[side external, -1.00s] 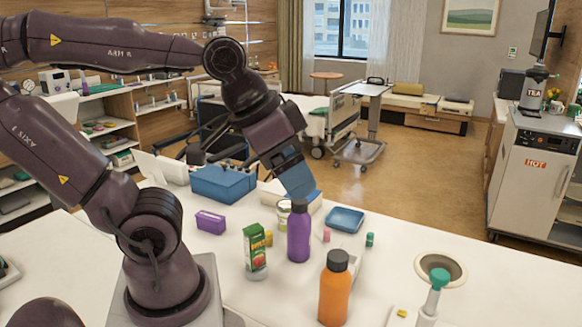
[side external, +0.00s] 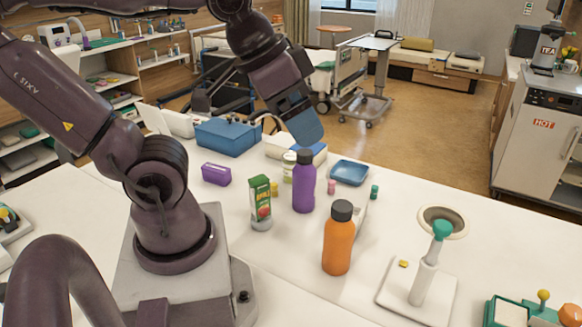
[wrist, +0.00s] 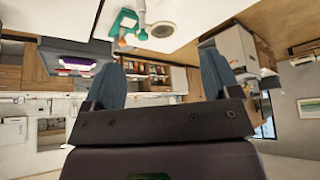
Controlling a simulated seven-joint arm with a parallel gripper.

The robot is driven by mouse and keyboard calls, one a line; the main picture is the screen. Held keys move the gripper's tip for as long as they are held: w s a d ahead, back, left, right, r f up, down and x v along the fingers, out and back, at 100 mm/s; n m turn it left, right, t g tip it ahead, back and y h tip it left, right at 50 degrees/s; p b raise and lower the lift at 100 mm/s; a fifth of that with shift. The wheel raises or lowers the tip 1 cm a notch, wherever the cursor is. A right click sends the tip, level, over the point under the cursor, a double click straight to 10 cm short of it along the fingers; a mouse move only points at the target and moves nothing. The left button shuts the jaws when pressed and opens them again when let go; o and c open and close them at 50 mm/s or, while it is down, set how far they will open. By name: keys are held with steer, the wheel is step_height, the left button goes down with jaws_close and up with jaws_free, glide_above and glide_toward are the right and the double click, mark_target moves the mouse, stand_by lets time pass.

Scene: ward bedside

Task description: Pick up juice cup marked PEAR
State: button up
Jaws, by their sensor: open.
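I cannot read PEAR on anything in view. In the side view, a green juice carton (side external: 260,203) with a red fruit picture stands left of a purple bottle (side external: 304,185); its lettering is too small to read surely. An orange bottle (side external: 338,240) with a dark cap stands nearer the camera. A small pale jar (side external: 288,168) is partly hidden behind the purple bottle. My gripper (side external: 307,135) appears just above and behind the purple bottle's cap; the depth gap is unclear. In the wrist view its two blue fingers (wrist: 162,78) are apart, with nothing between them.
A blue box (side external: 228,137), a purple box (side external: 216,173) and a blue tray (side external: 349,172) lie around the bottles. Small pink (side external: 332,187) and teal (side external: 374,192) items stand right. A white stand with a teal top (side external: 428,265) is at front right.

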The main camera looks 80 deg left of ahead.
steer(key=shift+o, duration=0.8)
steer(key=shift+w, duration=0.1)
